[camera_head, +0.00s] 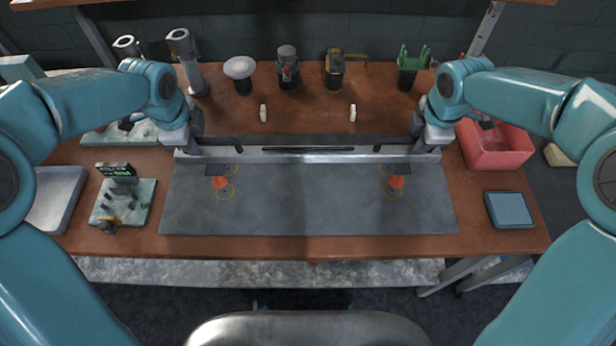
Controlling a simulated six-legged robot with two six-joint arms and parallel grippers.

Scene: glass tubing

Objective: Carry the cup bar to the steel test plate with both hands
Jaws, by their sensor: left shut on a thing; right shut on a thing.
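The cup bar (308,158) is a long pale metal bar with a dark top strip. It lies level across the picture, over the back part of the steel test plate (308,212). Two orange cups show on its near side, a left cup (220,183) and a right cup (396,182), close to yellow rings marked on the plate. I cannot tell whether the cups touch the plate. My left gripper (190,148) is shut on the bar's left end, and my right gripper (424,146) is shut on its right end. The fingertips are partly hidden.
A fixture with a small display (122,200) stands left of the plate. A red bin (496,148) and a blue-grey pad (510,210) are at right. Tools, including a green-pronged holder (410,70), line the back. Two small white pegs (263,113) stand behind the bar.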

